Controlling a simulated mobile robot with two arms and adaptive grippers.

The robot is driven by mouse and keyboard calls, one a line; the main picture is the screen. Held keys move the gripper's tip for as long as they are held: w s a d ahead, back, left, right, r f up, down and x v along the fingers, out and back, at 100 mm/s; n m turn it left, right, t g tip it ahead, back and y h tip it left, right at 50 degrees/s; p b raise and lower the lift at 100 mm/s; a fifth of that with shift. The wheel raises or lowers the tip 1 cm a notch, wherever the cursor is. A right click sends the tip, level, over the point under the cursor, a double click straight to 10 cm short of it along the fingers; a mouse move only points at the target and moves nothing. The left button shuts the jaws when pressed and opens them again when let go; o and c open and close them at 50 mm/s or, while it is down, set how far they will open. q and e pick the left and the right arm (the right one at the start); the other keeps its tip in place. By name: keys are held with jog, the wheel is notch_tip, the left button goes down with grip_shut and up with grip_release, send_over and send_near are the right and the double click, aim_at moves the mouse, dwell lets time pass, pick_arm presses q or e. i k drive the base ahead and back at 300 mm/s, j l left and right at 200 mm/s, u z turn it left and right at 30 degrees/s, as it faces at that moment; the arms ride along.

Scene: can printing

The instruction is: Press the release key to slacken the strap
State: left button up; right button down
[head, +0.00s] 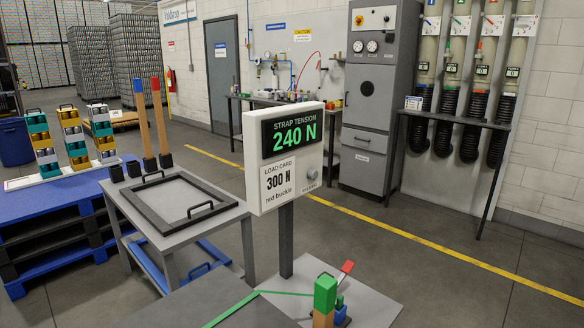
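A white tension display (285,155) on a dark post shows "STRAP TENSION 240 N" in green. Its load card (278,183) reads "300 N red buckle". A round grey key (313,177) sits at the lower right of its face; the small label under it is too blurred to read surely. A green strap (235,306) runs across a grey surface at the bottom. A green-topped wooden post (325,298) stands at the bottom edge, with a blue part (340,315) and a red-tipped lever (346,268) beside it. Neither gripper shows.
A grey table (175,205) left of the display holds a dark rectangular frame (170,215). Wooden posts with blue and red tops (148,120) stand behind it. A blue pallet (60,210) bears stacks of coloured cans. Open floor lies right of the display.

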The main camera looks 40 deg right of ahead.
aim_at(312, 174)
jog(key=l+u, duration=0.1)
jog(key=l, duration=1.55)
jog(key=k, duration=0.05)
